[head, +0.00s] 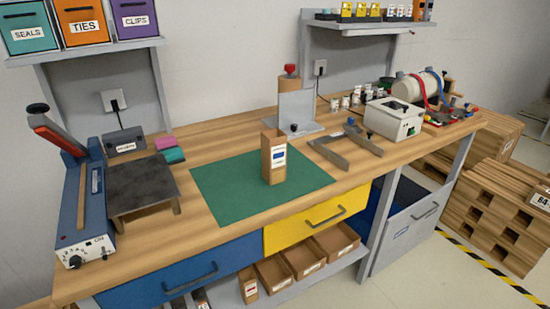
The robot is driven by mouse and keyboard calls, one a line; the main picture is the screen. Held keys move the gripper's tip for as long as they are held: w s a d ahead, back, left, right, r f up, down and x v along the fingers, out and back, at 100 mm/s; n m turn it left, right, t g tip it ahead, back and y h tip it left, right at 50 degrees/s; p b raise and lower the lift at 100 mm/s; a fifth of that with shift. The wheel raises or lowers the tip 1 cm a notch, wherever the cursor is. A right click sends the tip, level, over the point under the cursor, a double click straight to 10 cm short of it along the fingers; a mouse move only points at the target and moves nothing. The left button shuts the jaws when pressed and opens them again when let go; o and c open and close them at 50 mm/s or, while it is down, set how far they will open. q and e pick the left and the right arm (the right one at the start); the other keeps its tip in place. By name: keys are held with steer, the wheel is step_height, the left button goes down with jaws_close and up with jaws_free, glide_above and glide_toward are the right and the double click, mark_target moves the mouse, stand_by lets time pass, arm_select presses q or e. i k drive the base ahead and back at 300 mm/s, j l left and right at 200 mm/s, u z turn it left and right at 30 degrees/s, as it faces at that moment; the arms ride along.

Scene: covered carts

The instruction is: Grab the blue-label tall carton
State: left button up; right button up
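A tall brown carton (268,161) stands upright on the green mat (217,190) near the middle of the workbench. It has a white label with a blue band and a little red at its top on its front right face. Its top looks open. Neither of my grippers shows in the head view, and nothing touches the carton.
A grey plate stand (297,107) is behind the carton and a grey fork-shaped fixture (345,148) lies to its right. A dark platform (140,186) and a blue sealer (85,210) stand left. Another tall carton (248,285) is on the lower shelf. Bare mat surrounds the carton.

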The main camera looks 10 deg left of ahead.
mark_target(273, 142)
steer(key=i+l+z, duration=0.25)
steer(key=i, duration=0.2)
steer(key=i+z, duration=0.2)
steer(key=i, duration=0.25)
